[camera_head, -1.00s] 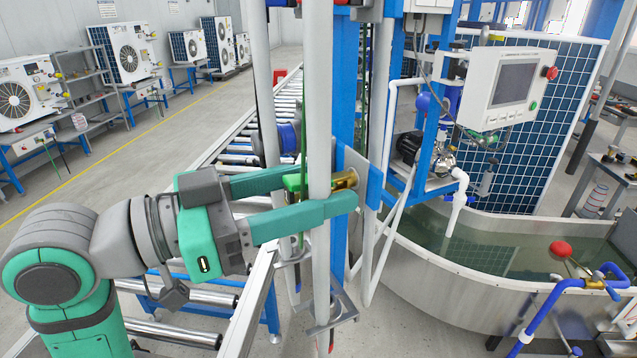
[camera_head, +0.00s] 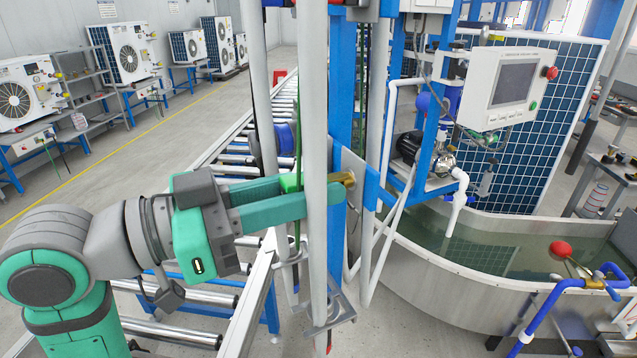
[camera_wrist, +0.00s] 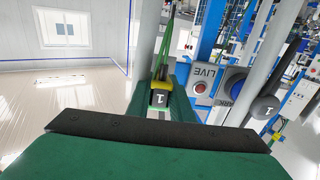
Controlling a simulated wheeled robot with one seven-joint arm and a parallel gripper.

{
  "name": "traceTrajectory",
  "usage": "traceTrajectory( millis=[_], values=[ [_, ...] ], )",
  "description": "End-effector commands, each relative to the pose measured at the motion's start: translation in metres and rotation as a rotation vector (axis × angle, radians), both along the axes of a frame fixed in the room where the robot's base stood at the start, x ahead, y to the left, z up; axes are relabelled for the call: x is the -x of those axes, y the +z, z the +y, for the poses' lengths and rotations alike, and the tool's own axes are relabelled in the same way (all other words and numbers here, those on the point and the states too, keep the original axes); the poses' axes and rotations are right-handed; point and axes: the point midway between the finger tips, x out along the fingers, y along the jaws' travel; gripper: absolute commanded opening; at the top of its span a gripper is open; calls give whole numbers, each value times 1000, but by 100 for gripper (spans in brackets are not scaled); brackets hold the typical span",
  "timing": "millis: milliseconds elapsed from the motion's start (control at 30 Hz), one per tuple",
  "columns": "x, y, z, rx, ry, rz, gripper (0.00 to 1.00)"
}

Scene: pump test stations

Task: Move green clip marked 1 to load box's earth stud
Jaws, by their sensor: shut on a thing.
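No load box or earth stud can be made out for sure.
A white post (camera_head: 314,100) passes in front of my fingers, with a blue upright (camera_head: 341,80) behind. In the wrist view, a grey box marked LIVE (camera_wrist: 203,74) with a red button stands right of the clip. A water tank (camera_head: 450,285) curves at right.

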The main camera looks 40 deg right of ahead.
Motion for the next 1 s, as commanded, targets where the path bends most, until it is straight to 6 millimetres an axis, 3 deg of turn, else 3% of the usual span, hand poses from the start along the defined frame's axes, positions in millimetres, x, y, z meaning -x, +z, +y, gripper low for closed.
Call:
traceTrajectory(
  millis=[1000],
  values=[
    [-10, 0, 34, 1, 1, 0, 0]
  ],
)
